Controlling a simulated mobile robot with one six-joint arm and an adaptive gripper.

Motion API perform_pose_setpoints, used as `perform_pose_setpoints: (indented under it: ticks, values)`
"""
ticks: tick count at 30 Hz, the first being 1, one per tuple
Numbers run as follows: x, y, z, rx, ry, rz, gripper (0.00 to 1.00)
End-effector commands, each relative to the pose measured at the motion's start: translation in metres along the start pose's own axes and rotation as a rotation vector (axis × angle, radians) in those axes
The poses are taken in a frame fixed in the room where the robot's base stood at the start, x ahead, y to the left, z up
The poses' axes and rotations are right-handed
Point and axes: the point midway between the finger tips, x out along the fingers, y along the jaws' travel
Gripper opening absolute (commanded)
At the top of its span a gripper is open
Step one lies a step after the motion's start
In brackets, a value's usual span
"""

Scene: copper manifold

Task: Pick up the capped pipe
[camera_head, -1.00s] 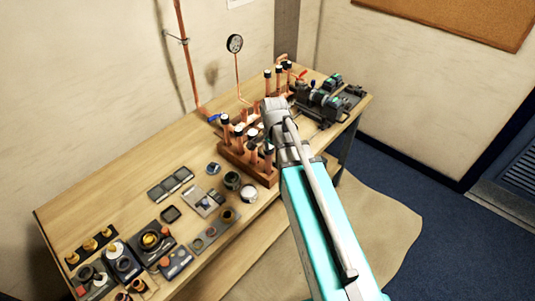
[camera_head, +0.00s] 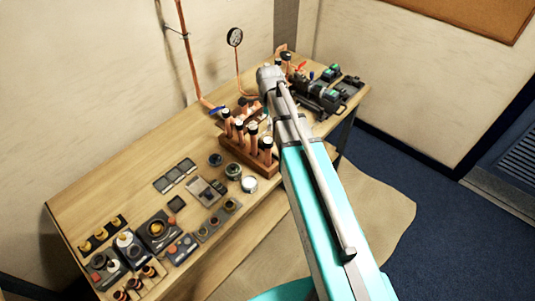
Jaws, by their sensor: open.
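Several upright copper pipes (camera_head: 240,135) with dark and pale caps stand in a wooden rack (camera_head: 236,157) near the middle of the bench. Another copper piece with a dark cap (camera_head: 286,57) shows at the back, just past my wrist. I cannot tell which one is the capped pipe of the task. My gripper (camera_head: 269,84) is at the far end of my arm, above the bench behind the rack. It is open, its fingers mostly hidden by the wrist and arm. I see nothing held in it.
A round gauge (camera_head: 235,37) on a copper stem and a wall pipe (camera_head: 189,60) rise behind the bench. Dark machines (camera_head: 318,95) stand at the right. Switches and button boxes (camera_head: 157,232) fill the front left. Bare wood (camera_head: 130,168) lies along the wall side.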

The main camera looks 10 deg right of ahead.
Motion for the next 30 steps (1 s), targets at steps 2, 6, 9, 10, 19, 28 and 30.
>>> perform_pose_setpoints:
  ticks: [2, 6, 9, 10, 19, 28, 30]
  values:
    - [0.001, 0.000, 0.000, -0.001, 0.000, 0.000, 0.80]
    - [0.006, 0.000, 0.000, -0.002, 0.000, 0.000, 0.80]
    - [0.013, 0.000, 0.001, -0.002, 0.000, 0.000, 0.80]
    - [0.015, 0.000, 0.001, -0.002, 0.000, 0.000, 0.80]
    - [0.038, 0.000, 0.001, -0.003, 0.000, 0.000, 0.80]
    - [0.060, 0.000, 0.001, -0.003, 0.000, 0.000, 0.80]
    - [0.065, 0.000, 0.001, -0.003, 0.000, 0.000, 0.80]
